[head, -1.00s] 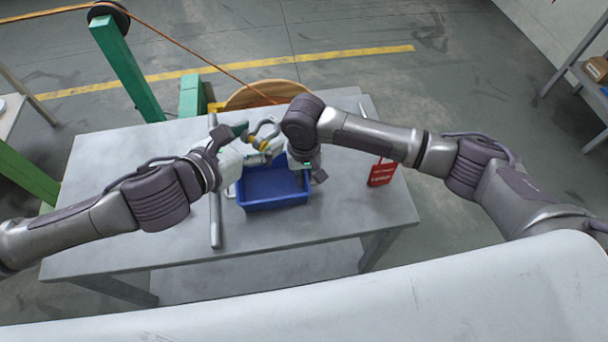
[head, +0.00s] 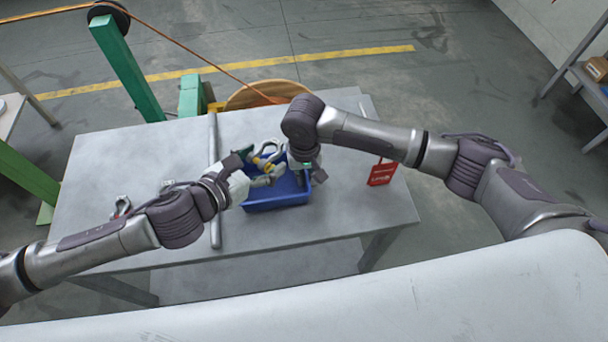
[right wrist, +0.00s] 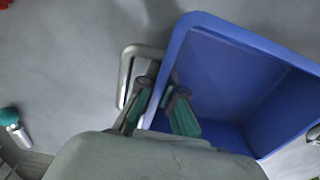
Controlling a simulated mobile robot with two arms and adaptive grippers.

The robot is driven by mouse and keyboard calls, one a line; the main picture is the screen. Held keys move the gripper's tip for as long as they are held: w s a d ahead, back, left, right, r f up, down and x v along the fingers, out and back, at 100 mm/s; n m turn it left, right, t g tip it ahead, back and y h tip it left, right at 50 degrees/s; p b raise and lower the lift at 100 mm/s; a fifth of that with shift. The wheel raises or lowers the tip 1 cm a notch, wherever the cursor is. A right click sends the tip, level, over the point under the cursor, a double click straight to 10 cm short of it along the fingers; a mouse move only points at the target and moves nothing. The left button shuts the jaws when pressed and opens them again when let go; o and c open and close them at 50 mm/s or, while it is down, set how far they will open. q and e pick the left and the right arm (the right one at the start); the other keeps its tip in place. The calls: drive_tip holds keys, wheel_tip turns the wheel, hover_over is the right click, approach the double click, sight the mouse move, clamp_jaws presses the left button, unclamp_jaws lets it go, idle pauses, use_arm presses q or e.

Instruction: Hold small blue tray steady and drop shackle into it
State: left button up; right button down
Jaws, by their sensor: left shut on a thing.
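The small blue tray (head: 278,204) sits on the grey table; its right wall shows in the right wrist view (right wrist: 192,50). My left gripper (head: 262,168) is shut on a metal shackle (head: 268,148) with a yellow part, over the far part of the tray. Whether the shackle touches the tray cannot be told. My right gripper (head: 304,178) is at the tray's right side. In the right wrist view its green-padded fingers (right wrist: 160,98) stand on either side of the tray wall; whether they press on it is unclear.
A metal loop (right wrist: 127,75) lies beside the tray under my right gripper. A long metal bar (head: 214,225) and another shackle-like piece (head: 121,206) lie to the left.

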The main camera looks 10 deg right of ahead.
use_arm(q)
drive_tip(key=shift+f, duration=1.5)
use_arm(e)
drive_tip(key=shift+d+f, duration=0.1)
use_arm(q)
drive_tip(key=o, duration=1.5)
drive_tip(key=shift+c, duration=0.2)
drive_tip(key=shift+o, duration=0.2)
drive_tip(key=shift+f, duration=0.1)
drive_tip(key=v, duration=1.2)
